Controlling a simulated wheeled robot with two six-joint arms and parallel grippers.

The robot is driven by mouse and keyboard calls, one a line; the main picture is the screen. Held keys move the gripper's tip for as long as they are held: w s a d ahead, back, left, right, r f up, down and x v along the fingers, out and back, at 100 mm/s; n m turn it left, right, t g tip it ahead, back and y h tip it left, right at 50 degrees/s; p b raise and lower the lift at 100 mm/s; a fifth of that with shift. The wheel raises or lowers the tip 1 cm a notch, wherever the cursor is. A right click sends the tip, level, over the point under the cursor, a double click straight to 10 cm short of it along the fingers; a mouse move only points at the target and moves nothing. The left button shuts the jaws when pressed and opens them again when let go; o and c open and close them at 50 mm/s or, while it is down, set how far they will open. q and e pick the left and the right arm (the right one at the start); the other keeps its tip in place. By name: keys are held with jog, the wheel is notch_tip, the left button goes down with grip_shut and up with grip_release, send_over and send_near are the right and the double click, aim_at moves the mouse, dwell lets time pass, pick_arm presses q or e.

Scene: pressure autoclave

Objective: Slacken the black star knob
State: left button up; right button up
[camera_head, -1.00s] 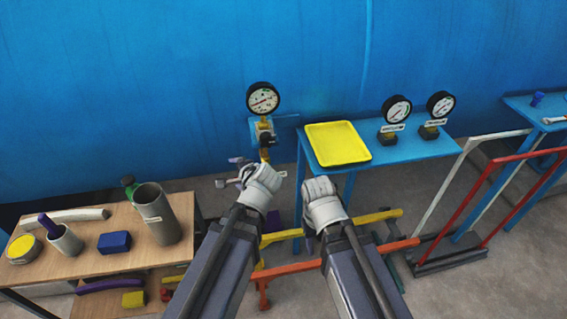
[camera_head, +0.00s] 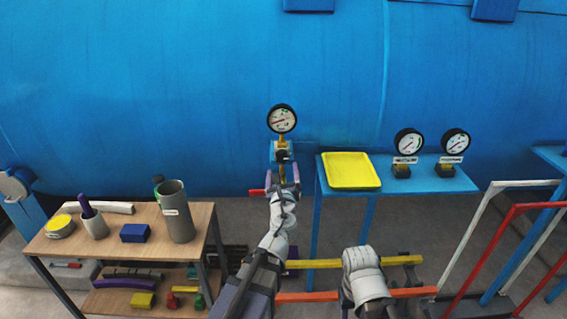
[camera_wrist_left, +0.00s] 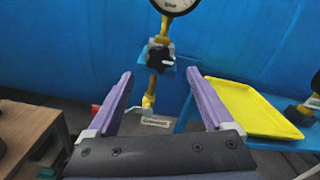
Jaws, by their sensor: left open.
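The black star knob (camera_head: 283,156) sits on the brass pipe fitting just under the left dial gauge (camera_head: 282,119), in front of the blue tank. In the left wrist view the knob (camera_wrist_left: 160,56) is straight ahead, beyond the fingertips. My left gripper (camera_head: 283,180) is open, its purple fingers spread below and in front of the knob. In the left wrist view the gripper (camera_wrist_left: 160,75) has nothing between its fingers, and the knob appears apart from them. My right arm's grey wrist shows low at centre right, but its fingers are hidden.
A yellow tray (camera_head: 348,171) and two more gauges (camera_head: 408,143) stand on the blue table to the right. A wooden bench (camera_head: 95,240) with a grey cylinder (camera_head: 176,212) stands at left. Yellow (camera_head: 325,264) and orange rails cross low in front.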

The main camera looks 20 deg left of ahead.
aim_at(282, 158)
pick_arm(q)
jog(key=x, duration=0.7)
jog(key=shift+w, duration=0.2)
jog(key=shift+c, duration=0.3)
grip_shut()
